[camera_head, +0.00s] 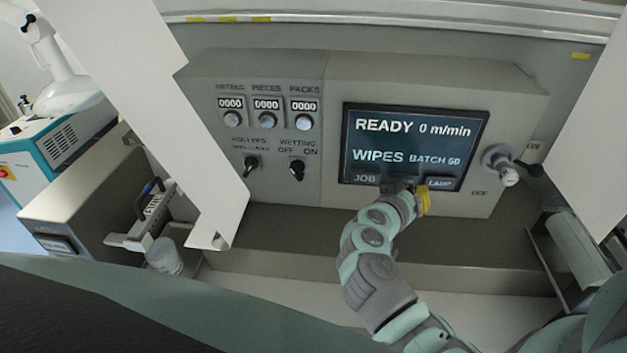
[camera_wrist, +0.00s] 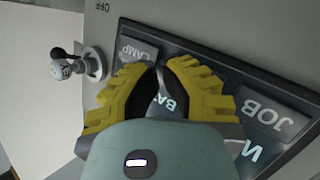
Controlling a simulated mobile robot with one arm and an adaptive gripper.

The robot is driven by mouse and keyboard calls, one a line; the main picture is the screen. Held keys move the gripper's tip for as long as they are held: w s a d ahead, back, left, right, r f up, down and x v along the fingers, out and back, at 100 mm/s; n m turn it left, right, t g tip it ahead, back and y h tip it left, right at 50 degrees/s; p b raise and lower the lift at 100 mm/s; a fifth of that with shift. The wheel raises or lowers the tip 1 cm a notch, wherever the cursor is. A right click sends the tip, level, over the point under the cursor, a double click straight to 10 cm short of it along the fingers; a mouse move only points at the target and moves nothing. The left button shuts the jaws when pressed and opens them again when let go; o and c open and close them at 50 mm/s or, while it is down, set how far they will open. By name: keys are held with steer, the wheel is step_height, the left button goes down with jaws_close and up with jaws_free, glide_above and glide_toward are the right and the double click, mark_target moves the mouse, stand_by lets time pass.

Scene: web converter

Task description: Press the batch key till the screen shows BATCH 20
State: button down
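The screen (camera_head: 415,130) is dark and reads READY 0 m/min, WIPES and BATCH with a small number that looks like 50 or 60. Along its lower edge are the JOB key (camera_head: 364,178) and the LAMP key (camera_head: 440,183). The spot between them, where the batch key would be, is hidden by my gripper (camera_head: 409,190). In the wrist view the yellow fingertips (camera_wrist: 162,68) are together over the key row, between the LAMP key (camera_wrist: 137,50) and the JOB key (camera_wrist: 270,115). I cannot tell whether they touch the panel.
A rotary switch (camera_head: 503,168) sits right of the screen. Counters (camera_head: 267,104) with round buttons and two toggle switches (camera_head: 297,170) are to its left. Pale upright plates (camera_head: 150,100) flank the panel. A ledge (camera_head: 300,240) runs below it.

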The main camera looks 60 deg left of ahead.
steer(key=s+d+b, duration=0.1)
steer(key=d, duration=0.1)
steer(key=s+d+b, duration=0.1)
steer(key=s, duration=0.1)
steer(key=shift+s+d, duration=0.15)
steer(key=shift+d, duration=0.2)
stand_by(0.7)
